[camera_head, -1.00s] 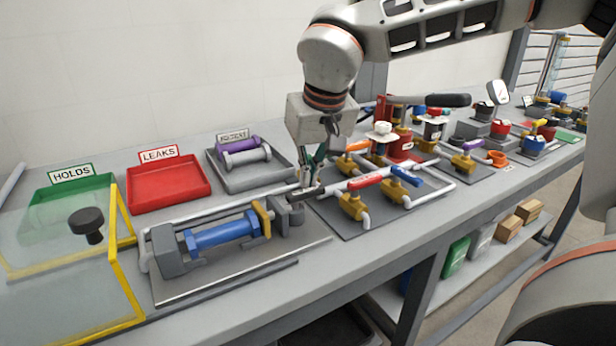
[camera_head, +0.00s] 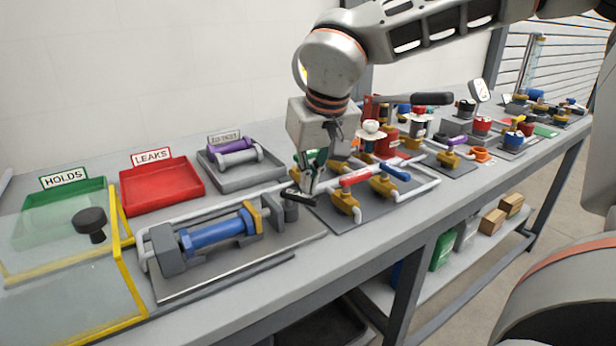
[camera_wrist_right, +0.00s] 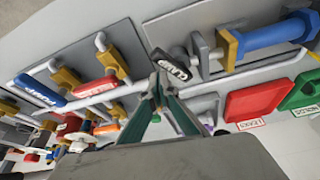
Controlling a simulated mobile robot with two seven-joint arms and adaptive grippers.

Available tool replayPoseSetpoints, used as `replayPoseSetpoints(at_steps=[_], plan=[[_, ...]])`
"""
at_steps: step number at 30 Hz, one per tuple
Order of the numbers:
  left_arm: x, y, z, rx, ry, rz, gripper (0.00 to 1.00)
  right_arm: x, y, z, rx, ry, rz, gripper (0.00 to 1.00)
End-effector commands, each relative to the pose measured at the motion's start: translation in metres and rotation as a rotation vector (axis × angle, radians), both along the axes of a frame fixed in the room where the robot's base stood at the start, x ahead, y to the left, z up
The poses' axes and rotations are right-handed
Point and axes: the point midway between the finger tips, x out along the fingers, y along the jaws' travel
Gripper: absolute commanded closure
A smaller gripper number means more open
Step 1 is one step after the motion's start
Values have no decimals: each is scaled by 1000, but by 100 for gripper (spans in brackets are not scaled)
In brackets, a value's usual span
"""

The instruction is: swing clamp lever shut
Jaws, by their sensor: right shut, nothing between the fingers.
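The black clamp lever (camera_head: 298,197) with a white label is at the right end of the clamp fixture, beside the grey end block (camera_head: 291,210). It also shows in the right wrist view (camera_wrist_right: 172,66). A blue cylinder (camera_head: 218,234) lies in the fixture, with a brass collar (camera_head: 254,216) at its right end. My right gripper (camera_head: 308,187) is shut and empty, with its fingertips pointing down right at the lever. In the right wrist view the fingertips (camera_wrist_right: 158,76) are beside the lever's labelled end; I cannot tell whether they touch it. My left gripper is out of view.
Valves with a red handle (camera_head: 356,177) and a blue handle (camera_head: 396,172) stand close right of the gripper. A grey tray (camera_head: 235,185) with a purple part, a red tray (camera_head: 160,195) and a green tray (camera_head: 60,190) line the back. A clear yellow-framed guard (camera_head: 128,290) is at left.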

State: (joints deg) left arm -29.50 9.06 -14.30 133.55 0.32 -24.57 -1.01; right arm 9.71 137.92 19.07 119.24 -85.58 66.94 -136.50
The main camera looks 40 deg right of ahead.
Motion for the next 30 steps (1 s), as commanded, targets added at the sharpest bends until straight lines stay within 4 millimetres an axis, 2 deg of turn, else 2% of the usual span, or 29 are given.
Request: replayPoseSetpoints(at_steps=[16, 30], plan=[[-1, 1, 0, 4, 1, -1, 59, -3, 3, -1, 0, 1, 5, 100], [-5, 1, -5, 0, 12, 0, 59, 12, 7, -1, 0, 2, 5, 100]])
